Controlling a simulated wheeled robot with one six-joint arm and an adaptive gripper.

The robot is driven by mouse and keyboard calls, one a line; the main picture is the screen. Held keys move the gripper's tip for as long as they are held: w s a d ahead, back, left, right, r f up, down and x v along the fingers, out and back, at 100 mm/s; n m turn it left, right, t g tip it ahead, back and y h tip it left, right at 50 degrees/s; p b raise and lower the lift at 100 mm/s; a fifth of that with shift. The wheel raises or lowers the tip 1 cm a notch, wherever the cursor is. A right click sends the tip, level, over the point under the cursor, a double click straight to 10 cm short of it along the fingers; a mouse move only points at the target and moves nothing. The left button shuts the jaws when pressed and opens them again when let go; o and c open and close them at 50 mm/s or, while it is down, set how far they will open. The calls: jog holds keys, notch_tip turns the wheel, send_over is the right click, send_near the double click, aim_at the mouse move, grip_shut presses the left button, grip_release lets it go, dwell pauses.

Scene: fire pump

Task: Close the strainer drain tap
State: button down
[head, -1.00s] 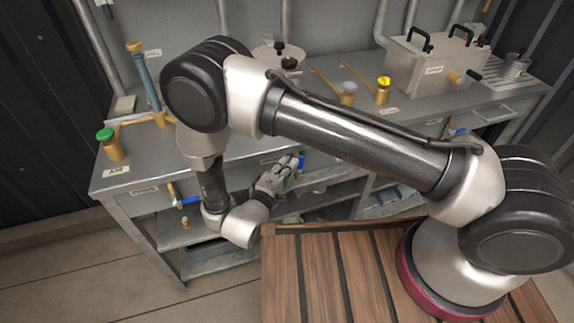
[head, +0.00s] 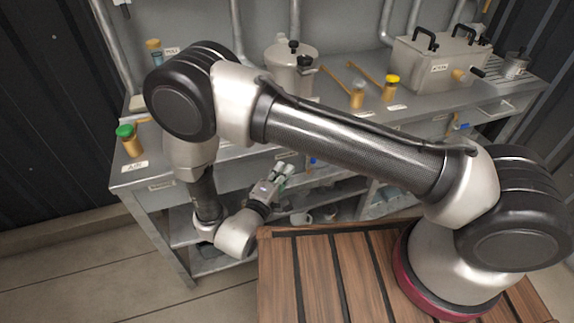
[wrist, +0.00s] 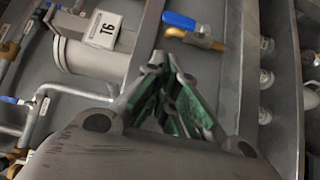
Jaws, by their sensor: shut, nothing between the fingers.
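A tap with a blue lever and brass body (wrist: 205,40) shows at the top of the wrist view, beyond my fingertips. A small blue lever (head: 312,161) under the bench top shows in the head view, just right of my gripper. I cannot tell for sure which tap is the strainer drain tap. My gripper (head: 285,170) is in front of the bench's underside, pointing up and to the right. In the wrist view, my gripper (wrist: 165,85) has its green-padded fingers together and empty. It looks apart from the blue lever.
A lidded pot (head: 290,78), brass fittings with yellow (head: 391,88) and green (head: 126,140) caps, and a metal box (head: 437,68) stand on the bench. A labelled pipe (wrist: 80,50) and thinner pipework lie left in the wrist view. A shelf is below.

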jog(key=shift+v, duration=2.65)
jog(key=shift+d+r, duration=0.1)
